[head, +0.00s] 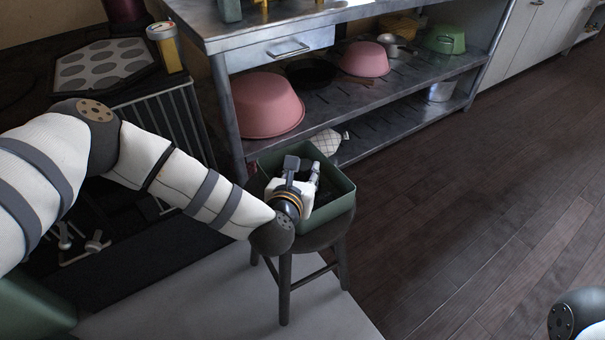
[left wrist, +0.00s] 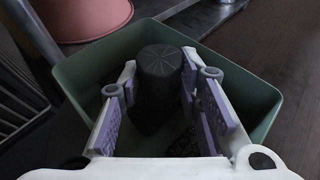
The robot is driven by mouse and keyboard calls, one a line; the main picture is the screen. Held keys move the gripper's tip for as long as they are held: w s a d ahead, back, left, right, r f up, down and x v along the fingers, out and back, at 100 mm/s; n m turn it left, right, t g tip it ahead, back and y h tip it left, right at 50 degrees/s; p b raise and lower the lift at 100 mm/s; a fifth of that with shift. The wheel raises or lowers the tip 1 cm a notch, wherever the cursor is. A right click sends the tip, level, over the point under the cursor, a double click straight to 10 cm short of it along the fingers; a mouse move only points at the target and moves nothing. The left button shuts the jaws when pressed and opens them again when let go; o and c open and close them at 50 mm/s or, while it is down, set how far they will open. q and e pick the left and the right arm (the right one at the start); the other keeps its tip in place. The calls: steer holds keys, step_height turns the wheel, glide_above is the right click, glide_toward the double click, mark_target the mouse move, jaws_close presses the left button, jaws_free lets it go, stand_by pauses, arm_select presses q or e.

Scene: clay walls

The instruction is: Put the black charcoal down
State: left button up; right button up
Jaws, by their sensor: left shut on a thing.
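The black charcoal (left wrist: 160,66) is a dark, rounded piece with a lined top, seen between the fingers in the left wrist view. My left gripper (head: 301,172) is shut on it, over the open green bin (head: 340,196). The bin also shows in the left wrist view (left wrist: 255,92), its walls around the fingers. Whether the charcoal touches the bin floor cannot be told. In the head view the charcoal is hard to make out behind the fingers. A small part of my right arm shows at the lower right; its gripper is out of view.
The bin stands on a dark round stool (head: 330,236). A metal shelf unit (head: 345,113) behind it holds pink bowls (head: 266,105), a black pan (head: 310,72) and a green pot (head: 444,40). A rack with a muffin tray (head: 103,63) is at the left. The wooden floor at the right is clear.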

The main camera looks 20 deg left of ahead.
arm_select(q)
steer(key=shift+s+f+b, duration=0.2)
steer(key=shift+f+b, duration=0.3)
steer(key=shift+f, duration=0.05)
steer(key=o, duration=1)
steer(key=shift+o, duration=0.4)
steer(key=shift+s+f, duration=0.1)
steer(key=shift+f, duration=0.05)
steer(key=shift+s+r+p, duration=0.3)
steer(key=shift+r+p, duration=0.4)
steer(key=shift+r, duration=0.1)
steer(key=p+v, duration=0.2)
steer(key=v, duration=0.9)
steer(key=shift+r, duration=0.25)
steer(key=shift+w, duration=0.15)
